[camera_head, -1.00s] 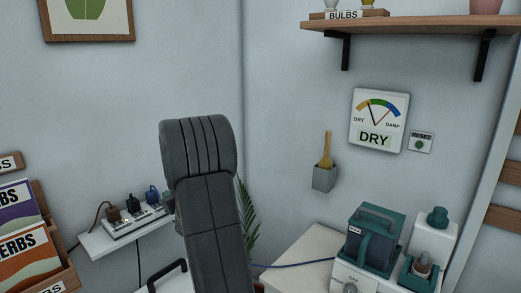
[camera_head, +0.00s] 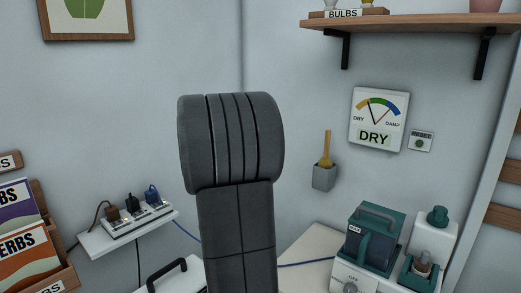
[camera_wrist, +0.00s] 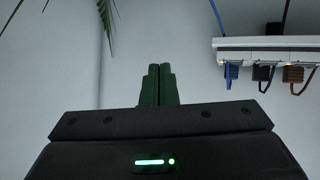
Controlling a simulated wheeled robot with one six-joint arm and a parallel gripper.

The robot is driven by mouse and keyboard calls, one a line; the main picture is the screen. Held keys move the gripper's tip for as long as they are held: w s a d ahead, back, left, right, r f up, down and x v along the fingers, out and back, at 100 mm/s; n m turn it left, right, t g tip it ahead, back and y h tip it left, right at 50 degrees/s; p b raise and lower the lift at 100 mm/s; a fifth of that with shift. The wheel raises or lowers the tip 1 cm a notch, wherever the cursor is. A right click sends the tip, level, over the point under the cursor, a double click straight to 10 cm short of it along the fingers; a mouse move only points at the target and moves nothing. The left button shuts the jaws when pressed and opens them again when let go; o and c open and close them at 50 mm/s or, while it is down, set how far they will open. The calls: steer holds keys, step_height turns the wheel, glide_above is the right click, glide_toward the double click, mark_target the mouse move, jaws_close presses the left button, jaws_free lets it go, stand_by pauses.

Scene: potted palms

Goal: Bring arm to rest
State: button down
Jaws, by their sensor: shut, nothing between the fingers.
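My gripper (camera_wrist: 157,84) shows in the wrist view, its two dark fingers together and nothing between them. A pale wall fills the view behind the fingertips. In the head view my own dark grey arm link stands upright in the middle and hides the corner behind it. My gripper is out of sight in that view.
A power strip (camera_head: 140,220) with several plugs sits on a small wall shelf at left; the strip (camera_wrist: 265,50) also shows in the wrist view. Seed packets (camera_head: 25,245) stand at far left. A teal-and-white machine (camera_head: 370,245) stands on a counter (camera_head: 315,243) at right. Palm fronds (camera_wrist: 107,18) hang near my gripper.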

steer(key=s+d+f+m+g+h, duration=0.2)
steer(key=s+d+f, duration=0.1)
steer(key=s+d, duration=0.45)
steer(key=s+d+f+m+g+h, duration=0.2)
steer(key=s+d+h, duration=0.1)
steer(key=s+d, duration=0.45)
steer(key=s+d+f+m+g, duration=0.1)
steer(key=s+f+g, duration=0.1)
steer(key=s, duration=0.9)
steer(key=s+d+f+m+g, duration=0.1)
steer(key=s+g, duration=0.3)
steer(key=s, duration=0.7)
steer(key=shift+s+d+f+y, duration=0.35)
steer(key=shift+d+f+y, duration=0.1)
steer(key=shift+f, duration=0.3)
